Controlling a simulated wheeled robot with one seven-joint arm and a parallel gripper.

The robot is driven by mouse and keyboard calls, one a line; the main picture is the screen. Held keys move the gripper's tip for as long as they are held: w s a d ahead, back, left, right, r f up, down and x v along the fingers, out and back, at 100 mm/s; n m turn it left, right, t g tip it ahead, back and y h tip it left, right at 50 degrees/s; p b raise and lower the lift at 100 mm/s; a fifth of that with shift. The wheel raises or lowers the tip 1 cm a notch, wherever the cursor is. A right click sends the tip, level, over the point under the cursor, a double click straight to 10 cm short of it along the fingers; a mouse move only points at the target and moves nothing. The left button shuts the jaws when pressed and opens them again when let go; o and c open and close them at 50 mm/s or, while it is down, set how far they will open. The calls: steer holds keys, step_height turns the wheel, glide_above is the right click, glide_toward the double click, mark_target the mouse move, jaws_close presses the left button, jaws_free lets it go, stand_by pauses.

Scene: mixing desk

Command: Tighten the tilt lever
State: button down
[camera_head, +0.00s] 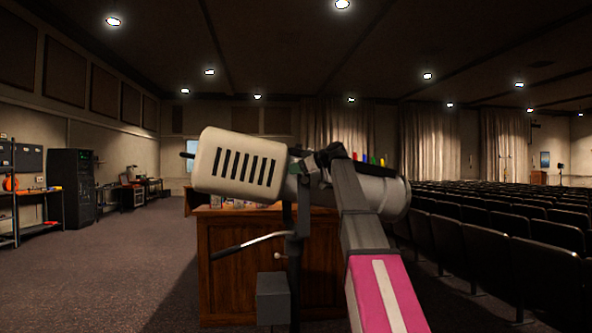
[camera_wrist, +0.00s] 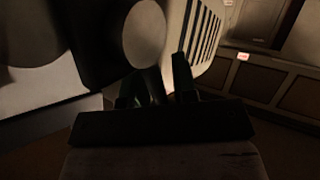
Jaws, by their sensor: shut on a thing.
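A spotlight with a cream vented housing (camera_head: 238,162) and a grey barrel (camera_head: 383,194) sits on a dark stand (camera_head: 293,250) in the head view. Its vented housing also shows at upper middle in the wrist view (camera_wrist: 197,42). My gripper (camera_head: 312,163) is at the middle of the spotlight, on its near side. In the wrist view my gripper (camera_wrist: 158,88) is shut on a dark, narrow piece at the spotlight's side, which I take as the tilt lever (camera_wrist: 152,84). The lever is mostly hidden by my gripper and too dark to tell its angle.
A thin handle (camera_head: 250,243) sticks out left from the stand, and a grey box (camera_head: 272,298) hangs lower on it. A wooden desk (camera_head: 228,262) stands behind. Rows of seats (camera_head: 500,235) fill the right. The carpet (camera_head: 120,270) at left is clear.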

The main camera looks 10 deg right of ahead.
steer(key=c, duration=0.9)
jaws_free()
steer(key=v, duration=1)
steer(key=shift+s+d, duration=0.2)
steer(key=shift+d, duration=0.15)
steer(key=shift+r, duration=0.1)
